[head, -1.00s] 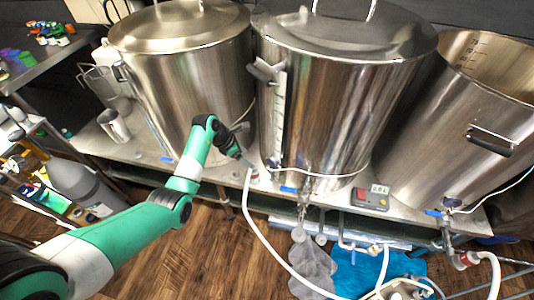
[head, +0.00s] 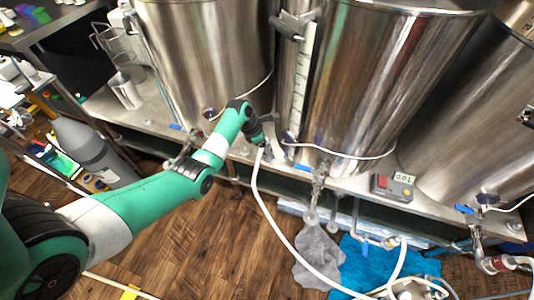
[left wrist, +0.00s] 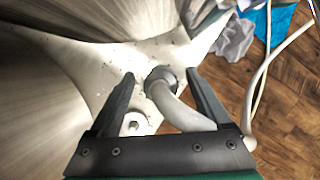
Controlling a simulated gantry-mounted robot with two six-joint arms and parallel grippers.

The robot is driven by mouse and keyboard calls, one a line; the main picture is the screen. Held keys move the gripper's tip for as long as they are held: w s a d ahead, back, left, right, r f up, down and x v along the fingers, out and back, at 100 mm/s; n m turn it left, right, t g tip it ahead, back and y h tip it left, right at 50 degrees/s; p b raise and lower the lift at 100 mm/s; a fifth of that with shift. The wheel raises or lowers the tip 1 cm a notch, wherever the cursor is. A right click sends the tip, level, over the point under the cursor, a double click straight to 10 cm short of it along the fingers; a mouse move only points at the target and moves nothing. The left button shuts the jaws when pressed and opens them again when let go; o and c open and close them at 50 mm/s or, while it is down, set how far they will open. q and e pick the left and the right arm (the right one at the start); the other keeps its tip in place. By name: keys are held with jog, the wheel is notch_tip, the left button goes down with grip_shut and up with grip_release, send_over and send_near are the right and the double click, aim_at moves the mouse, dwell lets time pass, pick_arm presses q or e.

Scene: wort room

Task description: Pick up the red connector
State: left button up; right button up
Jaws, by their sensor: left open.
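My left gripper (head: 262,146) is at the upper end of a white hose (head: 262,195), just in front of the steel kettles. In the left wrist view the open left gripper (left wrist: 160,73) has one finger on each side of the hose's end fitting (left wrist: 159,77), with gaps showing. The fitting looks dark grey there, and the white hose (left wrist: 178,112) bends from it toward my wrist. In the head view my gripper mostly hides this fitting. Another reddish connector (head: 497,264) is on the valve at the far right. My right gripper is not in view.
Large steel kettles (head: 350,80) stand close behind my left gripper on a steel bench (head: 345,182). A red-and-grey control box (head: 392,187) sits at its front edge.

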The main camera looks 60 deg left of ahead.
pick_arm(q)
jog(key=b+x, duration=0.1)
jog(key=x, duration=0.1)
jog(key=shift+w+d+f, duration=0.1)
jog(key=shift+w+f, duration=0.05)
jog(key=shift+f, duration=0.2)
jog(key=shift+r, duration=0.15)
jog(key=shift+c, duration=0.3)
grip_shut()
